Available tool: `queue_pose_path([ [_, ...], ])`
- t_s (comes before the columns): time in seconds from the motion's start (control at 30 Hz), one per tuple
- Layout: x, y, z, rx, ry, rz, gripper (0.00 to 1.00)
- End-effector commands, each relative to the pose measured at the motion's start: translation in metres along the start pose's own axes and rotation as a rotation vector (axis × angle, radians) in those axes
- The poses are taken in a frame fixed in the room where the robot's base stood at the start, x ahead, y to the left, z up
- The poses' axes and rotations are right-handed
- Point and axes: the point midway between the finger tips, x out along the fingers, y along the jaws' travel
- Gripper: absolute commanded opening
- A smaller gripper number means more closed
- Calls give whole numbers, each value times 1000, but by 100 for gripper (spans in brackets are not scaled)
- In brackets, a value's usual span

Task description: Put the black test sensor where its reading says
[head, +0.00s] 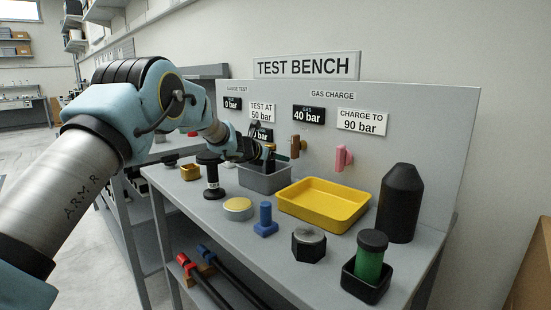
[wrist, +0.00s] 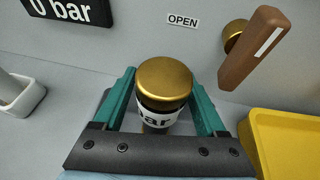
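A black cylinder with a brass cap and a white label is in the wrist view; I take it for the test sensor (wrist: 164,80). Only "bar" shows on its label; any number is turned away or hidden. My gripper (wrist: 163,75) has its teal fingers on both sides of the cylinder. The cap hides the fingertips, so contact is unclear. In the head view my gripper (head: 268,158) is at the grey bin (head: 268,183) by the panel. A yellow tray (head: 325,200) stands right of the bin.
The panel carries signs such as "50 bar" (head: 262,112) and "90 bar" (head: 362,120). A brown lever (wrist: 252,47) beside "OPEN" is close to my gripper. A black stand (head: 212,178), blue block (head: 265,220), green cylinder (head: 368,267) and large black cylinder (head: 400,203) crowd the bench.

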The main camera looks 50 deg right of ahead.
Motion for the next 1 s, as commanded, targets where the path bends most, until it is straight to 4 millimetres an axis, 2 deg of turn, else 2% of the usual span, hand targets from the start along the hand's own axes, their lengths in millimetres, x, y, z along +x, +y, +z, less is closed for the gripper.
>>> queue_pose_path([
  [0.33, -1, 0, 3, 0, 0, 0, 79],
  [0.47, -9, 1, 2, 1, -1, 1, 79],
  [1.0, -104, 0, 1, 1, -1, 1, 79],
])
